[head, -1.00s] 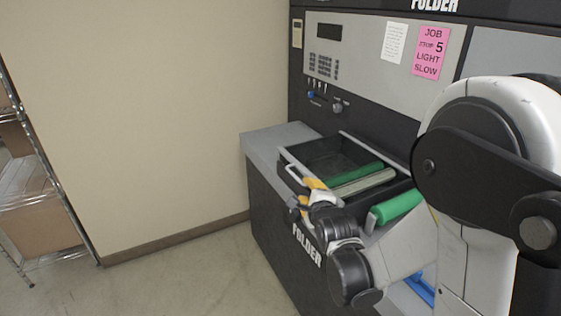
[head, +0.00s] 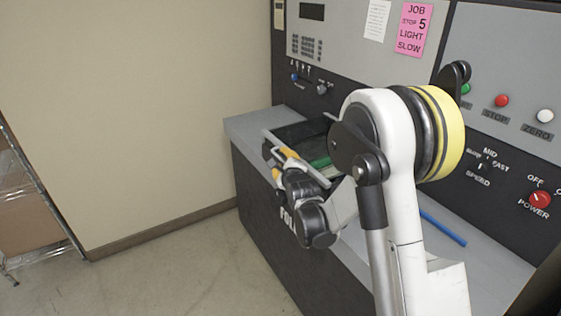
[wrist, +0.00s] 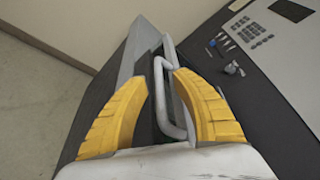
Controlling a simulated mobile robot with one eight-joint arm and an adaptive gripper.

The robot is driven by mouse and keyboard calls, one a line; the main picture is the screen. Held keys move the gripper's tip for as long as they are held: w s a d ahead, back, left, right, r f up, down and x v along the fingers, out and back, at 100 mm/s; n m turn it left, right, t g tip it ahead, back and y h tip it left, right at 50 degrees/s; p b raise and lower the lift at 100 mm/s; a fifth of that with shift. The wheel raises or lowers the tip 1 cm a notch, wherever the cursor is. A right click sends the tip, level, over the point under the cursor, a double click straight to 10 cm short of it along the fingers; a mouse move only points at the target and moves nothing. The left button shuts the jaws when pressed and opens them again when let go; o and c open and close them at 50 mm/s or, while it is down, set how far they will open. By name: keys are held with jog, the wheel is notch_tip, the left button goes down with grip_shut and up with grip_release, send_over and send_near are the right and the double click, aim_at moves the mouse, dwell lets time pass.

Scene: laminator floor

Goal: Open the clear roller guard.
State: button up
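The roller guard (head: 273,138) is at the left end of the machine, a low frame with a pale front bar over the roller bay. A green roller (head: 320,162) shows behind the bar, partly hidden by my arm. My gripper (head: 281,163), with yellow fingers, is at the front bar. In the wrist view a pale grey loop handle (wrist: 159,95) lies between the two yellow fingers of my gripper (wrist: 163,80). The fingers are spread, one on each side, with gaps to the handle. The clear panel itself is hard to make out.
The machine's control panel (head: 345,55) rises behind the bay, with buttons and a red power knob (head: 540,198) at right. A blue rod (head: 443,228) lies on the grey deck. A wire shelf (head: 35,200) stands far left; the floor between is clear.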

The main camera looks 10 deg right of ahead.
jog(key=shift+w, duration=0.1)
grip_shut()
